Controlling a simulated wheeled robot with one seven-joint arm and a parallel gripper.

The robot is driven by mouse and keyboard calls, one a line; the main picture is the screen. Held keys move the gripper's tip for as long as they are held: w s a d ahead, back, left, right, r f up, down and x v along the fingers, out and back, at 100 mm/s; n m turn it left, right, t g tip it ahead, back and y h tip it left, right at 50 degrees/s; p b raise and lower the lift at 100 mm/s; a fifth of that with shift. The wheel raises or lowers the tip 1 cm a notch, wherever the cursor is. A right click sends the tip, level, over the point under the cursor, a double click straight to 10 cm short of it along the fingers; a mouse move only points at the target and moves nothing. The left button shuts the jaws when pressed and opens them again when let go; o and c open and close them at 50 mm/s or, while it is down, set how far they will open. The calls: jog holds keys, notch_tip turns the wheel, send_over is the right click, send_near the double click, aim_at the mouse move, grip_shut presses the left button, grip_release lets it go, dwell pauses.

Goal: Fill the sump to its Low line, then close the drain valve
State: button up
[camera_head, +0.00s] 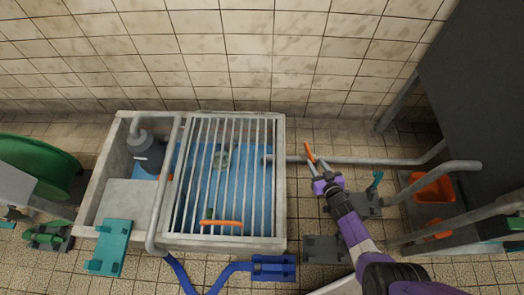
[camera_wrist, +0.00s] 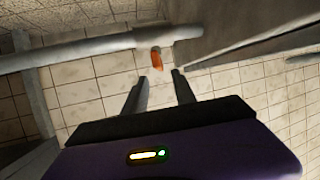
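The sump (camera_head: 285,225) is a pale concrete basin with a metal bar grate and blue water below. I cannot make out a Low line. An orange lever (camera_head: 309,151), likely the drain valve's handle, stands by the grey pipe leaving the sump's right side. In the wrist view the orange piece (camera_wrist: 156,58) shows against the pipe, beyond my fingertips. My purple gripper (camera_head: 319,168) is close to the lever in the head view. In the wrist view my gripper (camera_wrist: 161,74) has its two fingers apart, with nothing seen held between them.
An orange bar (camera_head: 221,223) lies at the grate's near end. A dark pump (camera_head: 148,153) stands in the basin's left part. A green reel (camera_head: 38,165) is at far left. A dark cabinet (camera_head: 480,90), pipes and an orange bin (camera_head: 433,189) crowd the right.

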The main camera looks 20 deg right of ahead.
jog(key=w+d+m+g+h+b, duration=0.2)
jog(key=w+d+g+h+b, duration=0.15)
jog(key=w+d, duration=0.5)
notch_tip(320, 180, up, 6)
jog(key=n+g+y+b, duration=0.2)
jog(key=g+y+b, duration=0.3)
jog(key=g+b, duration=0.6)
send_over(310, 152)
jog(key=shift+f+t, duration=0.1)
jog(key=shift+t, duration=0.45)
notch_tip(310, 152, down, 8)
jog(key=b, duration=0.4)
jog(key=shift+r+b, duration=0.2)
jog(key=shift+b, duration=0.15)
grip_shut()
